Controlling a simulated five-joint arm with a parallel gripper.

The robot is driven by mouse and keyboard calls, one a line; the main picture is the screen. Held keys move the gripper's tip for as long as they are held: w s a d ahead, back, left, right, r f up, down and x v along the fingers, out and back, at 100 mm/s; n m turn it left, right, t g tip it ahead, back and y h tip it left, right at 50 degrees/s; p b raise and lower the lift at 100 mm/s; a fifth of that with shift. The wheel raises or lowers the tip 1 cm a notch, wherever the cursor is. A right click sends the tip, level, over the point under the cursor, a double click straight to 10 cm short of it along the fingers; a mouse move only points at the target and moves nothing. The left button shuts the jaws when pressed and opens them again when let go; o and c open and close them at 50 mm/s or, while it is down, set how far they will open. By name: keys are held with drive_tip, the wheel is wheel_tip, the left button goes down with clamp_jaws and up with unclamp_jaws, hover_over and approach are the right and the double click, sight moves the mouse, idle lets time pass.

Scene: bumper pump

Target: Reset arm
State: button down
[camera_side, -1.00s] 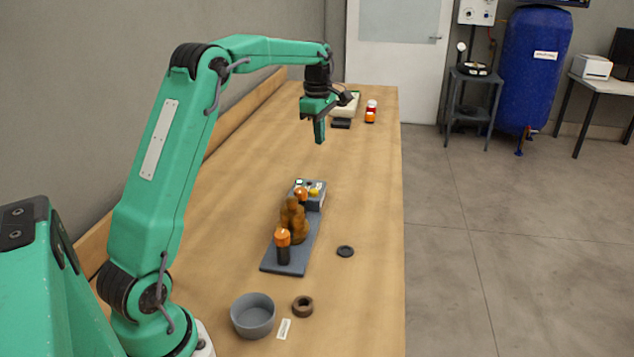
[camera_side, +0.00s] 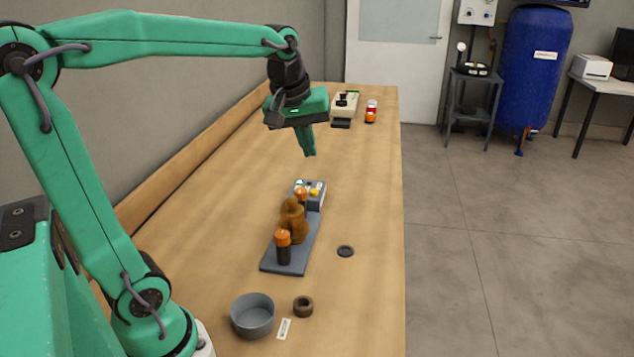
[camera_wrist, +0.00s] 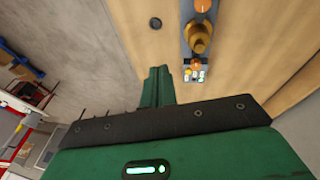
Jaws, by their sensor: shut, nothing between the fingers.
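My gripper (camera_side: 309,152) is shut and empty, held in the air above the table, a little behind the pump assembly in the side view. Its fingers point down; in the wrist view the shut fingers (camera_wrist: 157,80) show beyond the dark gripper edge. The pump assembly is a grey base plate (camera_side: 274,264) with a brown-gold bumper body (camera_side: 293,222) and orange-capped black posts (camera_side: 283,246). A grey control box (camera_side: 315,200) with small coloured buttons stands at its far end. The wrist view shows the bumper body (camera_wrist: 199,38) and control box (camera_wrist: 195,75) to the right of the fingers.
On the wooden table (camera_side: 365,180) lie a grey bowl (camera_side: 253,326), a brown ring (camera_side: 303,307), a white label (camera_side: 284,329) and a dark disc (camera_side: 345,251). Farther back stand a beige device (camera_side: 345,108) and a red-orange item (camera_side: 371,112). A wooden rail runs along the left wall.

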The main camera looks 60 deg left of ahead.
drive_tip(key=s+d+f+m+t, duration=0.1)
drive_tip(key=s+d+f+m, duration=0.1)
drive_tip(key=s+m, duration=0.3)
drive_tip(key=s+d+f+m+t, duration=0.1)
drive_tip(key=s+d+f+m, duration=0.2)
drive_tip(key=s+d+m, duration=0.2)
drive_tip(key=s, duration=0.3)
drive_tip(key=shift+s+f+h, duration=0.15)
drive_tip(key=shift+f+h, duration=0.15)
